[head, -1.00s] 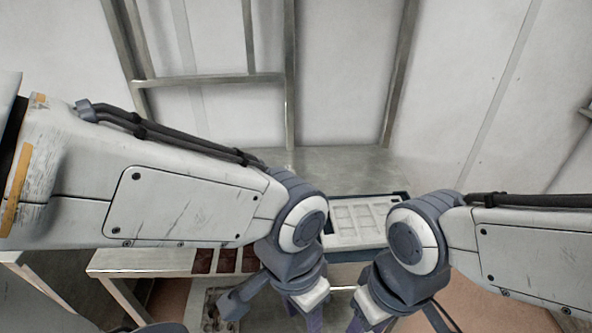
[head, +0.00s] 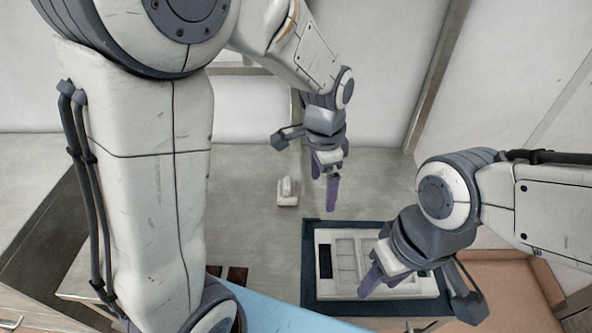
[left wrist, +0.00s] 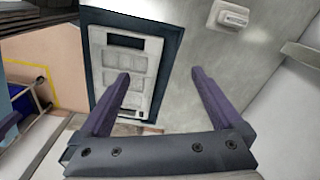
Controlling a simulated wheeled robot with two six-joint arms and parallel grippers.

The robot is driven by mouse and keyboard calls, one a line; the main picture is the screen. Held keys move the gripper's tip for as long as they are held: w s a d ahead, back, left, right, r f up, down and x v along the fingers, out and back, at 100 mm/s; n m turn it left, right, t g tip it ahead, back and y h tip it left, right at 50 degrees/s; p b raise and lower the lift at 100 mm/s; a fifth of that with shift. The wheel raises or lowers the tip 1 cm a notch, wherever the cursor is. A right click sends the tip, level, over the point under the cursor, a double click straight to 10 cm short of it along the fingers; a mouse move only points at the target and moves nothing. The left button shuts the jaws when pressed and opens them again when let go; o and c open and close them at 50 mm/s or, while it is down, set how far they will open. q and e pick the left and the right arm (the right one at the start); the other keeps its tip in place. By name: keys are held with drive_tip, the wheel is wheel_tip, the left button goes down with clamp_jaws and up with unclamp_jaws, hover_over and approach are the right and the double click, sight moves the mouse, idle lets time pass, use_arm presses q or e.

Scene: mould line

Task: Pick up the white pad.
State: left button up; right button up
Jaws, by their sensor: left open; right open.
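The white pad (head: 287,192) looks like a small pale block with a raised, handle-like top. It stands on the grey bench, left of my left gripper (head: 325,190) in the head view. In the left wrist view the pad (left wrist: 229,17) is at the top, beyond the fingertips and right of the middle. My left gripper is open and empty, with its purple fingers (left wrist: 159,73) apart; it does not touch the pad. My right gripper (head: 372,278) is open above the white mould tray, and its fingers partly cover that tray.
The white mould tray (head: 320,288) has several shallow recesses and one dark slot, and lies in a dark blue frame (head: 308,238). Dark red-brown pieces (head: 237,274) lie at the bench's near left. The grey bench (head: 245,235) around the pad is clear.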

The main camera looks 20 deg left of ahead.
use_arm(q)
drive_tip(key=w+a+f+m+p, duration=0.2)
drive_tip(key=w+a+f+m, duration=0.15)
drive_tip(key=w+a, duration=0.75)
drive_tip(key=p, duration=0.1)
hover_over(287, 183)
wheel_tip(287, 183, down, 5)
drive_tip(key=shift+s+a+f, duration=0.1)
drive_tip(key=shift+f, duration=0.45)
drive_tip(key=shift+f+p, duration=0.45)
drive_tip(key=shift+p, duration=0.05)
wheel_tip(287, 183, down, 3)
drive_tip(key=shift+f+p, duration=0.2)
drive_tip(key=shift+p, duration=0.7)
drive_tip(key=shift+f, duration=0.55)
drive_tip(key=c, duration=1.3)
